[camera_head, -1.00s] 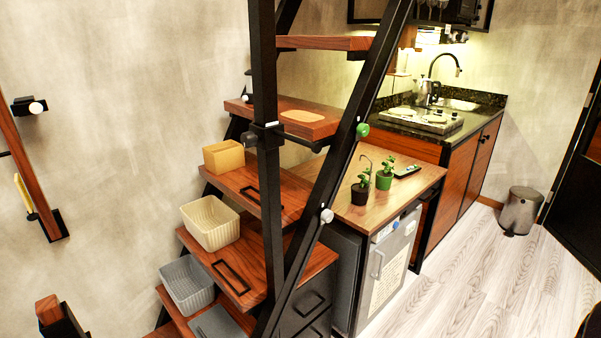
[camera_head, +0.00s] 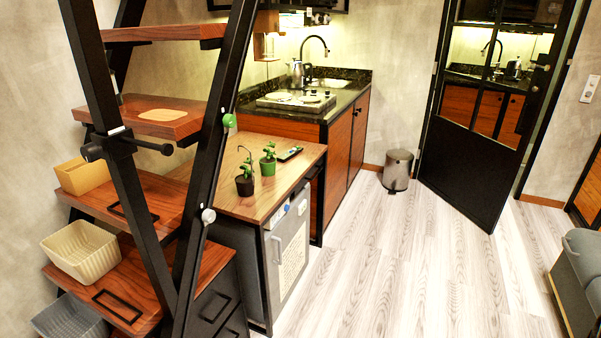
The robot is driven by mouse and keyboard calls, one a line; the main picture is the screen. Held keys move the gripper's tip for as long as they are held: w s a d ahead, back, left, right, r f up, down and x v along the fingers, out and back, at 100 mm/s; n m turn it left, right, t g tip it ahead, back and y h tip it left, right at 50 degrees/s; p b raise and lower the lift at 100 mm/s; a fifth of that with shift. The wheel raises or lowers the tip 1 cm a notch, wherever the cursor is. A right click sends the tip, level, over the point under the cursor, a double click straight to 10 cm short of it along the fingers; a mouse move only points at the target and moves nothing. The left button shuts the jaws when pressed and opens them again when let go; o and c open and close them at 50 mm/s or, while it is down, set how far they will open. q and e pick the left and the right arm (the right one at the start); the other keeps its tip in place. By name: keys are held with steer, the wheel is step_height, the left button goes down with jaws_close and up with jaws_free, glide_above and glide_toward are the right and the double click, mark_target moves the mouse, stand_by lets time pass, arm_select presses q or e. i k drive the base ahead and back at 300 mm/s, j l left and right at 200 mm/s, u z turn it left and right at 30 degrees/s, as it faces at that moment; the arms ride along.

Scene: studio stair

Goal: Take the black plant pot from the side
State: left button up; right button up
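The black plant pot (camera_head: 245,187) holds a small green plant and stands upright on the wooden counter top (camera_head: 222,203) above a small fridge. A green plant pot (camera_head: 268,166) with a similar plant stands just behind it to the right. Neither of my grippers shows in the head view.
The black-framed stair (camera_head: 150,200) with wooden steps stands left of the counter, its slanted post close to the pots. A cream basket (camera_head: 82,250) sits on a step. A bin (camera_head: 397,170) stands by the back wall. The pale wood floor (camera_head: 400,260) right of the counter is clear.

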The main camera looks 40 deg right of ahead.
mark_target(245, 183)
steer(key=z, duration=0.75)
steer(key=u, duration=0.5)
steer(key=i+l+u, duration=0.2)
steer(key=l+u, duration=0.15)
steer(key=i+l+u, duration=0.1)
steer(key=l+u, duration=0.25)
steer(key=i+l+u, duration=0.15)
steer(key=l, duration=0.3)
steer(key=l+u, duration=0.15)
steer(key=l, duration=0.3)
steer(key=i+l+u, duration=0.15)
steer(key=l, duration=0.7)
steer(key=l+u, duration=0.15)
steer(key=l, duration=1.55)
steer(key=i+l, duration=0.1)
steer(key=l, duration=0.75)
